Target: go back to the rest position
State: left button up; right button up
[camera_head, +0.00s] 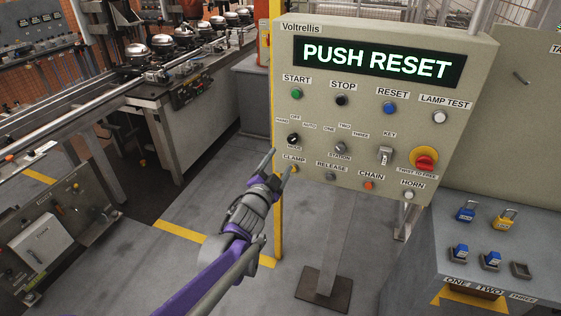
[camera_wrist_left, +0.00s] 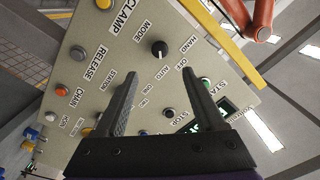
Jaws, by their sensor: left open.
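My left gripper (camera_head: 279,164) is open and empty, in front of the lower left edge of the beige control panel (camera_head: 300,60). In the left wrist view its two fingers (camera_wrist_left: 160,77) point at the panel (camera_wrist_left: 95,60), apart, with nothing between them. The black MODE knob (camera_wrist_left: 159,48) shows just beyond the fingertips; in the head view the MODE knob (camera_head: 293,139) is right above the gripper. I cannot tell the exact gap to the panel. My right gripper is in neither view.
The panel display (camera_head: 378,62) reads PUSH RESET. A blue RESET button (camera_head: 389,108) and red emergency stop (camera_head: 424,160) sit on the panel. A yellow post (camera_head: 278,215) stands at its left edge. A grey box with padlocks (camera_head: 466,214) is at right. Open floor (camera_head: 190,210) lies left.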

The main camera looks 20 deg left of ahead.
pick_arm(q)
jog(key=s+d+f+n+g+p, duration=0.1)
jog(key=s+f+n+g, duration=0.2)
jog(key=s, duration=0.8)
jog(key=s+d+f+n+g+p, duration=0.1)
jog(key=s+f+n+g, duration=0.2)
jog(key=s, duration=0.9)
jog(key=s+d+f+n+g+p, duration=0.1)
jog(key=s+f+n+g, duration=0.2)
jog(key=s+f+g, duration=0.3)
jog(key=s+f, duration=0.1)
jog(key=s, duration=0.4)
jog(key=shift+s+f+g+y, duration=0.15)
jog(key=shift+f+g+y, duration=0.05)
jog(key=shift+g+y, duration=0.1)
